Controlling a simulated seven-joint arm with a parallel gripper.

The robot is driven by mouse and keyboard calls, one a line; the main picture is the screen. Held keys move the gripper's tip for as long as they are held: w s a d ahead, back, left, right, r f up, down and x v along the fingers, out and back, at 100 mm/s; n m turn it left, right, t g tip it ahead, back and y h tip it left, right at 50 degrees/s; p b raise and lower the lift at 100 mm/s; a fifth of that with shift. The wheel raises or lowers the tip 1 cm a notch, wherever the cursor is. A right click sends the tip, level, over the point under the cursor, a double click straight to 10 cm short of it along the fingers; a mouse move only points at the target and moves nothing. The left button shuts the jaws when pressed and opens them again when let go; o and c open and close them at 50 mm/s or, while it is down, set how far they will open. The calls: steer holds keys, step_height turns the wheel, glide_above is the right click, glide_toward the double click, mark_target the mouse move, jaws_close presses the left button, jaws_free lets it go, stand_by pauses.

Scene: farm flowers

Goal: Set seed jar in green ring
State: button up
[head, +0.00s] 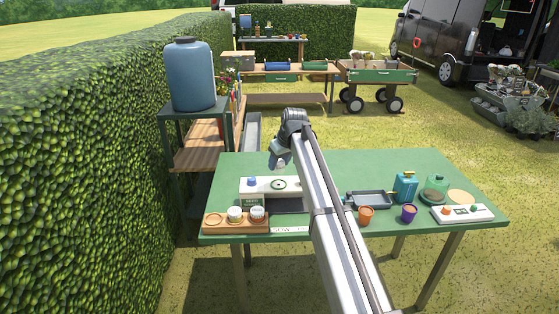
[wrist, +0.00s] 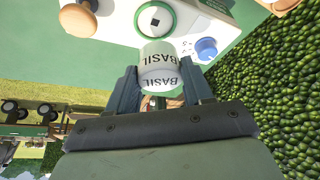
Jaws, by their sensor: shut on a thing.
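A white seed jar marked BASIL (wrist: 159,66) is held between the two fingers of my gripper (wrist: 160,82) in the wrist view. My gripper (head: 280,161) is above the back left part of the green table in the head view; the jar is hard to make out there. In the head view the ring (head: 279,184) shows just below my gripper. The jar looks apart from the ring, but its height above it is unclear.
A blue knob (head: 252,182) is on the unit left of the ring. A wooden tray (head: 222,223) with two jars stands at the front left of the table (head: 330,172). Orange (head: 366,214) and purple (head: 409,213) pots and a blue can (head: 405,187) stand right of my arm.

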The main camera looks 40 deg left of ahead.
mark_target(281, 173)
steer(key=shift+f, duration=2.5)
steer(key=shift+f, duration=0.6)
steer(key=o, duration=0.7)
steer(key=shift+o, duration=0.2)
steer(key=w+v, duration=0.1)
steer(key=v, duration=1)
steer(key=shift+s, duration=0.5)
steer(key=shift+m, duration=0.3)
